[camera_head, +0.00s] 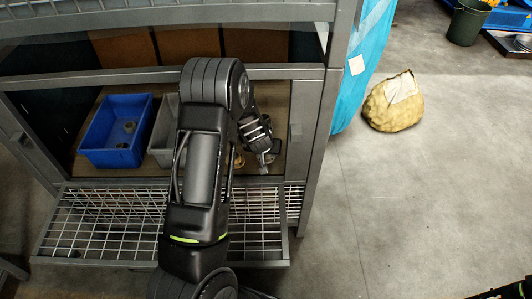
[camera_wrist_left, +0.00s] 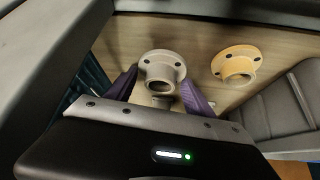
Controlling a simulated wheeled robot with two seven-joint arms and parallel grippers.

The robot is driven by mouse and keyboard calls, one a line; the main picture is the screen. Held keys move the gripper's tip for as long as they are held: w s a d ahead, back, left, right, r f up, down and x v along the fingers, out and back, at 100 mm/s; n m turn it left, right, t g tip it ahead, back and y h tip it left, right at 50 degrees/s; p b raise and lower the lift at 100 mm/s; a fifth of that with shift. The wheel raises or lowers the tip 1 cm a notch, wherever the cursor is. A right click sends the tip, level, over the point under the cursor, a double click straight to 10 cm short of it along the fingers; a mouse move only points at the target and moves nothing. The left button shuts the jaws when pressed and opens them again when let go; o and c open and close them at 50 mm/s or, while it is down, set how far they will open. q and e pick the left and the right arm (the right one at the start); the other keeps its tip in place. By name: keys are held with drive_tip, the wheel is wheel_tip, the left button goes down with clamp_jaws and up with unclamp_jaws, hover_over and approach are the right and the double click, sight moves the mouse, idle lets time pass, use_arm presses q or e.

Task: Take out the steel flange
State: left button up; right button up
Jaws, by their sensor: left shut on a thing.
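The steel flange (camera_wrist_left: 162,70), a grey round disc with bolt holes and a short neck, shows in the left wrist view. My left gripper (camera_wrist_left: 160,92) is shut on it, with a purple finger on each side of its neck. In the head view my left gripper (camera_head: 266,157) is inside the cabinet, right of the bins; the steel flange cannot be made out there. A brass-coloured flange (camera_wrist_left: 237,65) lies on the shelf beside the steel one, apart from it.
A blue bin (camera_head: 85,150) with small parts and a grey bin (camera_head: 158,145) stand on the shelf, the grey one partly behind my left arm. A wire mesh door (camera_head: 100,240) is folded down in front. A cabinet post (camera_head: 322,140) bounds the right side. A yellowish sack (camera_head: 390,108) lies on open floor.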

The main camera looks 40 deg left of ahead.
use_arm(q)
wheel_tip(320, 180, up, 5)
drive_tip(key=shift+w+p, duration=0.1)
drive_tip(key=shift+p, duration=0.75)
drive_tip(key=s+d, duration=0.2)
drive_tip(key=s, duration=0.3)
drive_tip(key=s+d, duration=0.3)
drive_tip(key=s, duration=0.3)
drive_tip(key=s+d, duration=0.3)
drive_tip(key=s, duration=0.2)
drive_tip(key=shift+s+f+b, duration=0.15)
drive_tip(key=shift+f+b, duration=0.05)
drive_tip(key=shift+b, duration=0.2)
